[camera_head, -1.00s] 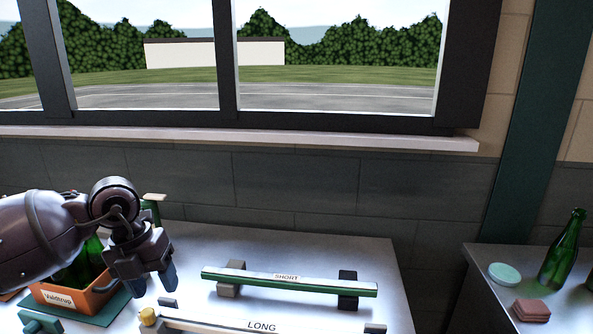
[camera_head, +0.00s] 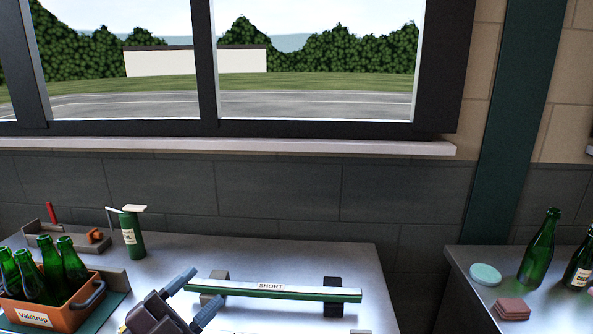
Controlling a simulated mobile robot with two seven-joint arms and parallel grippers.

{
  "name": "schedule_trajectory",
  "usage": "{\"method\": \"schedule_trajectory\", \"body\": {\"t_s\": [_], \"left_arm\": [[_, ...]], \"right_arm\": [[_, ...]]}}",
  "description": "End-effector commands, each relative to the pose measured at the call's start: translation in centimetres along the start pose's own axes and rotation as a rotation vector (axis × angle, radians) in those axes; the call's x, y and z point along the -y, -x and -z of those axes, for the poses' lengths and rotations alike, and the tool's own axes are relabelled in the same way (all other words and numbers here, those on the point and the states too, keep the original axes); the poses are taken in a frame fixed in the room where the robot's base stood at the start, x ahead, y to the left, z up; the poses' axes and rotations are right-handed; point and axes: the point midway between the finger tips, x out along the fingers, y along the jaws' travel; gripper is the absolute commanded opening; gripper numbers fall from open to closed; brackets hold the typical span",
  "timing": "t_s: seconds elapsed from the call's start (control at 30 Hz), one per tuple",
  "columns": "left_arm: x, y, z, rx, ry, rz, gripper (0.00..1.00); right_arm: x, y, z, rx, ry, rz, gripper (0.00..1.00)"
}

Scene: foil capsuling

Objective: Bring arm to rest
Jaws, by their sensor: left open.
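Most of my left arm is below the picture. My right gripper is not in view.
An orange Valdtrup crate (camera_head: 62,316) with several green bottles stands at the left. Behind it are a green cylinder (camera_head: 131,235) and a tray with a red handle (camera_head: 60,238). A right-hand table holds green bottles (camera_head: 540,250), a mint disc (camera_head: 485,274) and reddish coasters (camera_head: 512,309).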

Motion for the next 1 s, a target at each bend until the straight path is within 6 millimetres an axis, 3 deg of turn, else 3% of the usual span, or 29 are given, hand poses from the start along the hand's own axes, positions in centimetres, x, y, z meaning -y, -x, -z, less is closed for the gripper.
{"method": "schedule_trajectory", "body": {"t_s": [0.27,0.5,0.7,0.8,1.0], "left_arm": [[0.0,6.7,-6.0,0.519,0.245,0.242,0.54],[-3.8,15.6,-9.5,1.010,0.459,0.293,0.54],[-8.5,23.5,-9.1,1.388,0.646,0.223,0.54],[-10.3,26.1,-8.2,1.515,0.717,0.173,0.54],[-12.7,29.6,-6.3,1.679,0.820,0.086,0.54]], "right_arm": [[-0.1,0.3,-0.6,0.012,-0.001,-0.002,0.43],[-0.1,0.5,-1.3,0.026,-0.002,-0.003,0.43],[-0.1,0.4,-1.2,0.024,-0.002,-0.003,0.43],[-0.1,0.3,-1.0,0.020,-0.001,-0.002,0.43],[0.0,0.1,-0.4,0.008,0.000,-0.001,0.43]]}}
